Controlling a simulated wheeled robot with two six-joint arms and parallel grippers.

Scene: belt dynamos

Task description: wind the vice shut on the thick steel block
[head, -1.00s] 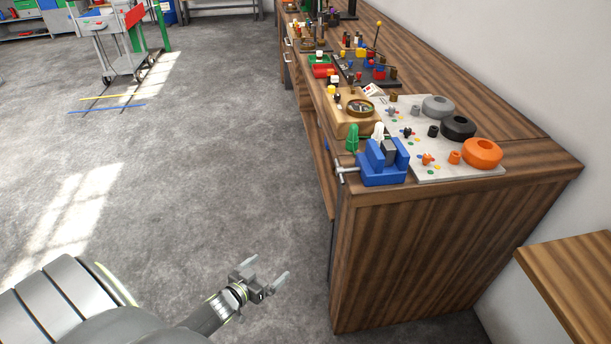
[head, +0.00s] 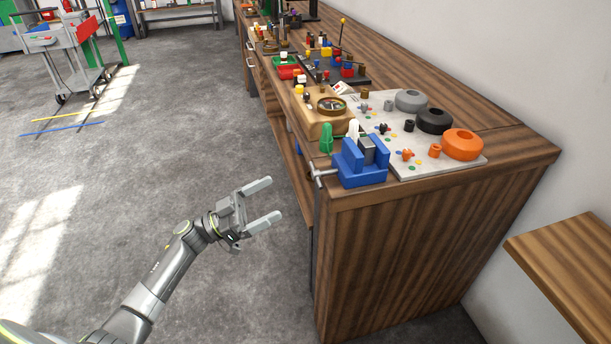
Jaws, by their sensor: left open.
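The blue vice (head: 362,172) sits at the near left corner of the wooden bench. A grey steel block (head: 367,150) stands upright between its jaws. I cannot tell whether both jaws touch it. The vice's metal handle (head: 318,174) sticks out to the left, past the bench edge. My left gripper (head: 262,203) is open and empty, over the floor to the left of the bench, apart from the handle. My right gripper is not in view.
The wooden bench (head: 430,225) carries a pale board (head: 475,161) with orange, black and grey rings, right of the vice. A green piece (head: 326,139) and a wooden box with a dial (head: 325,121) stand behind the vice. Clear floor lies left of the bench.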

